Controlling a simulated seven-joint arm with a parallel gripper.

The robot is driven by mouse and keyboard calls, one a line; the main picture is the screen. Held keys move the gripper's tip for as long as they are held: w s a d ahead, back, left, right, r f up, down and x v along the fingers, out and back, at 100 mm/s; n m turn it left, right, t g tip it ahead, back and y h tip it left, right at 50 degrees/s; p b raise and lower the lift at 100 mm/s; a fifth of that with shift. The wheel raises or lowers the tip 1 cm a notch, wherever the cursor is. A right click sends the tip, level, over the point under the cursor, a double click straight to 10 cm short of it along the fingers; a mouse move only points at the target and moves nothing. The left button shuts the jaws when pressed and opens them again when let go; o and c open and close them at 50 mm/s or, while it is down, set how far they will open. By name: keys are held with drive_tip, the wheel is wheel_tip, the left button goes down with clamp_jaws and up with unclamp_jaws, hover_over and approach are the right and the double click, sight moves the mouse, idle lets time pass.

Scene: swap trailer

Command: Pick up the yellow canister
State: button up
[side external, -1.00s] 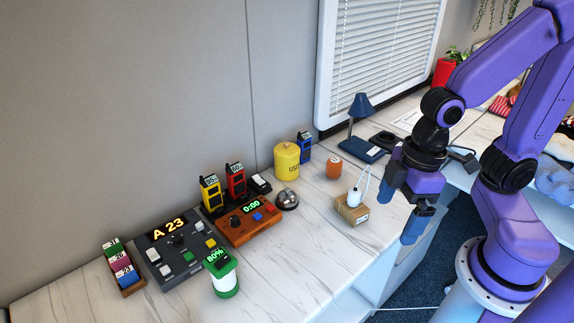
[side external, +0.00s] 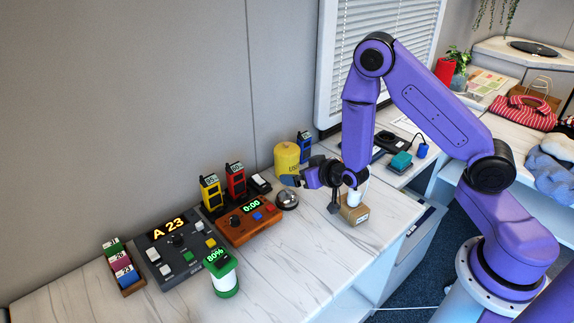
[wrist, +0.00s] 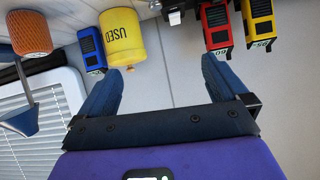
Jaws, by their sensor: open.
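The yellow canister (side external: 286,157) stands upright on the marble-look counter near the wall, with its lower right side partly behind my gripper in the side view. In the wrist view the canister (wrist: 122,38), marked "USED", hangs upside down in the picture, beyond the fingertips and towards the left finger. My gripper (side external: 292,181) is at the canister's right front, low and pointing left. In the wrist view my gripper (wrist: 162,62) is open, with nothing between its two blue fingers. I cannot tell whether a finger touches the canister.
A blue radio (side external: 305,146) stands close behind the canister. A silver bell (side external: 287,199) sits just in front, close under my gripper. A cardboard box (side external: 354,211) is under my arm. Yellow (side external: 210,193) and red (side external: 235,181) radios stand left.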

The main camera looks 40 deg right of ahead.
sight(293, 158)
drive_tip(key=d+f+m+t+h, duration=0.1)
drive_tip(key=d+t+h, duration=0.1)
drive_tip(key=d, duration=0.4)
drive_tip(key=x, duration=1.2)
drive_tip(key=shift+w+f, duration=0.25)
drive_tip(key=shift+w, duration=0.1)
drive_tip(key=shift+d+x, duration=0.15)
drive_tip(key=shift+x, duration=1.15)
drive_tip(key=shift+d+x, duration=0.15)
drive_tip(key=shift+x, duration=1.2)
drive_tip(key=shift+s+f, duration=0.1)
drive_tip(key=c, duration=0.8)
